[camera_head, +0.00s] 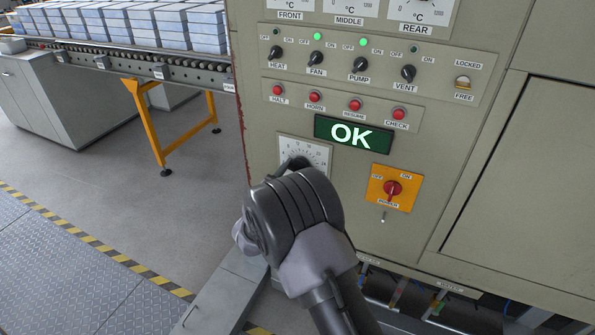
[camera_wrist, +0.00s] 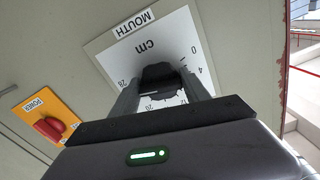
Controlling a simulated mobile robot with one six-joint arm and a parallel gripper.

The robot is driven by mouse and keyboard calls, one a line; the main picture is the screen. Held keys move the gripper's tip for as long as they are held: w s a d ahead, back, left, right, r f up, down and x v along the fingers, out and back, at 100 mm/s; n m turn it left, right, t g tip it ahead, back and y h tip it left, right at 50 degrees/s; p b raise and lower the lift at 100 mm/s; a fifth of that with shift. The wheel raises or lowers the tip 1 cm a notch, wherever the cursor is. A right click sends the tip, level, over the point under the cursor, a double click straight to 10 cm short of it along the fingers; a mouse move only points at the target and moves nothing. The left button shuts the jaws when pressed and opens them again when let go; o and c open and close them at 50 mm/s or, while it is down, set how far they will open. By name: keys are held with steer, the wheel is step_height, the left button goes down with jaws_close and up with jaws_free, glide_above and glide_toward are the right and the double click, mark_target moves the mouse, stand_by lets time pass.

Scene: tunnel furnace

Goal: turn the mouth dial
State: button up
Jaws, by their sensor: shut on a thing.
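The mouth dial is a black knob (camera_wrist: 160,74) on a white square scale plate (camera_wrist: 112,62) marked "cm", with a "MOUTH" label (camera_wrist: 134,23) beside it in the wrist view. My gripper (camera_wrist: 161,86) is shut on this knob, one finger on each side. Numbers such as 0 and 4 show on the plate's right. The knob's pointer cannot be made out. In the head view the white scale plate (camera_head: 318,152) shows on the panel's lower left, and my wrist covers its lower part and most of the knob.
A green-lit display (camera_head: 352,134) reads "OK" above right of the dial. An orange power switch plate (camera_head: 395,188) with a red knob sits to the right. Red buttons (camera_head: 315,97) and black switches (camera_head: 316,58) line the panel above. A conveyor (camera_head: 130,60) with grey-blue blocks stands left.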

steer(key=n+p, duration=0.1)
steer(key=n, duration=0.4)
steer(key=shift+r+n, duration=0.1)
steer(key=shift+n, duration=0.2)
steer(key=shift+d+n+p, duration=0.1)
steer(key=shift+n+p, duration=0.9)
steer(key=shift+n, duration=1.9)
steer(key=o, duration=1.3)
steer(key=shift+o, duration=0.2)
steer(key=p+v, duration=0.4)
steer(key=v, duration=1.3)
steer(key=shift+s, duration=0.25)
